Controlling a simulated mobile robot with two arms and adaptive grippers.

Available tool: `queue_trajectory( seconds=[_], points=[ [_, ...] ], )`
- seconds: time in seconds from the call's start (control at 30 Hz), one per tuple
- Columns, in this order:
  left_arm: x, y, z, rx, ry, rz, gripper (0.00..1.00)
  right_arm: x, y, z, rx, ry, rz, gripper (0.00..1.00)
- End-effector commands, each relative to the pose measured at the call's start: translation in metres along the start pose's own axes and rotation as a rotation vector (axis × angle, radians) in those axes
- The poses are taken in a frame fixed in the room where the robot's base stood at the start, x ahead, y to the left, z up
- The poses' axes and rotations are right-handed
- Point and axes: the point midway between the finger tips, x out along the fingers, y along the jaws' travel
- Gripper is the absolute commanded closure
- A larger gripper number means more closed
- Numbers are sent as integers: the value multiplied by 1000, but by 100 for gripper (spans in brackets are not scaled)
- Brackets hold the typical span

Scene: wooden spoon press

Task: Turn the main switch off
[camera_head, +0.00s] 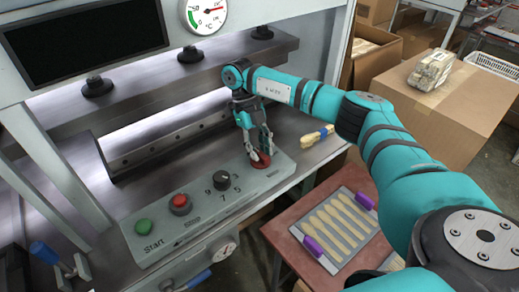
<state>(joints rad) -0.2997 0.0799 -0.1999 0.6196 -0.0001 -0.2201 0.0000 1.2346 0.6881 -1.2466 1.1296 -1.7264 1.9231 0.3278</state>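A grey control panel (203,237) runs along the front of the press. At its right end is a red round switch (261,163), partly covered by my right gripper. My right gripper (260,153) points down over this switch, with its two fingers apart and their tips at the red disc. Whether the fingers touch the switch's handle cannot be seen. My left gripper is not in view.
The panel also has a green start button (144,227), a red button (180,204) and a black dial (222,180). Wooden pieces (311,138) lie right of the panel. A tray (314,216) of wooden spoons rests on a red-brown table. Cardboard boxes (450,110) stand behind my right arm.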

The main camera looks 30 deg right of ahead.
Motion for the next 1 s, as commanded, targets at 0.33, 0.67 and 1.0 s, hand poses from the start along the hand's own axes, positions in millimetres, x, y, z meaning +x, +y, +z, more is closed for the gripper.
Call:
queue_trajectory(
  seconds=[0.33, 0.67, 1.0],
  points=[
    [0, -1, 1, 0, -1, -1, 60, 2, 0, 0, 1, 4, 0, 58],
    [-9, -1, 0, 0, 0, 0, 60, 0, -1, -2, 120, 7, 51, 58],
    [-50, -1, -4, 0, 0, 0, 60, -2, -4, -6, 688, 9, 286, 58]
  ],
)
